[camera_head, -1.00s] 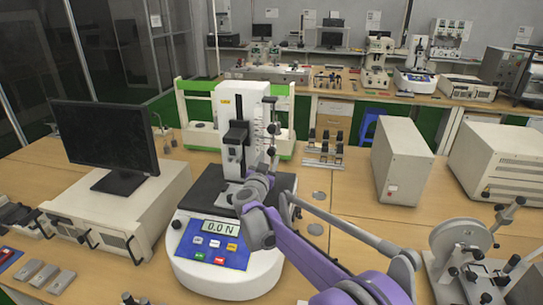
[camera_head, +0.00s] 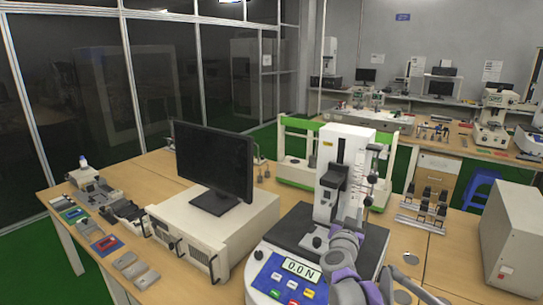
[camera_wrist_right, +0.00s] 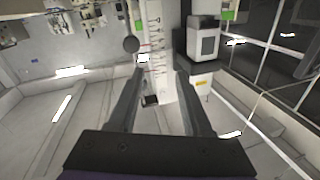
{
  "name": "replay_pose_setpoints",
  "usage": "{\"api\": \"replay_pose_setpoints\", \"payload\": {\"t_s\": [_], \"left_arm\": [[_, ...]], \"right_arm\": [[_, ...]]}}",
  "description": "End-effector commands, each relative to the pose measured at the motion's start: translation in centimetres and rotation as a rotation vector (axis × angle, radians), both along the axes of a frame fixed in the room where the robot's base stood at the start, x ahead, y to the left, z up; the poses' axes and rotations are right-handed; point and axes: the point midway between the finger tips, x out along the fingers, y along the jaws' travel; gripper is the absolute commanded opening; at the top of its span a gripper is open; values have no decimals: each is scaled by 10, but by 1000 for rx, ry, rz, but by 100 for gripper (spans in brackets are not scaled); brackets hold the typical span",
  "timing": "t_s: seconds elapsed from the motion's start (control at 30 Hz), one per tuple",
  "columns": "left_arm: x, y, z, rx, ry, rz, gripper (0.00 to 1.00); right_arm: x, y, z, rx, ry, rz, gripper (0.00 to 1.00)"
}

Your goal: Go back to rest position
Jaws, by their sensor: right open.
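My right gripper (camera_head: 356,222) is in front of the white test stand (camera_head: 338,165), near its column. In the head view its fingers are small and partly lost against the stand. In the right wrist view the gripper (camera_wrist_right: 160,82) shows two dark fingers spread apart with nothing between them. The wrist picture is upside down, and the stand (camera_wrist_right: 155,50) shows beyond the fingers. The stand's round white base (camera_head: 262,283) has a display reading 0.0 N, and my arm hides part of the base. My left gripper is not in view.
A black monitor (camera_head: 213,160) stands on a white instrument box (camera_head: 215,230) to the left. A large beige box (camera_head: 512,240) is at the right. Small trays and blocks line the table's left end.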

Motion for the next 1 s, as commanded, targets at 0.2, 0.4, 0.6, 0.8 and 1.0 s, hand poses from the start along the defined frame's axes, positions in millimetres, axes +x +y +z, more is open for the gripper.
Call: {"api": "replay_pose_setpoints", "payload": {"t_s": [0.2,0.4,0.6,0.8,1.0], "left_arm": [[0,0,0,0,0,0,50],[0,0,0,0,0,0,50],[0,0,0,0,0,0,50],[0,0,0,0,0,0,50],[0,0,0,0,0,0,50]], "right_arm": [[-86,88,-18,-11,173,428,49],[-204,125,-103,18,540,629,49],[-317,112,-186,50,902,602,49],[-383,90,-229,68,1103,507,49],[-397,83,-237,72,1148,477,49]]}}
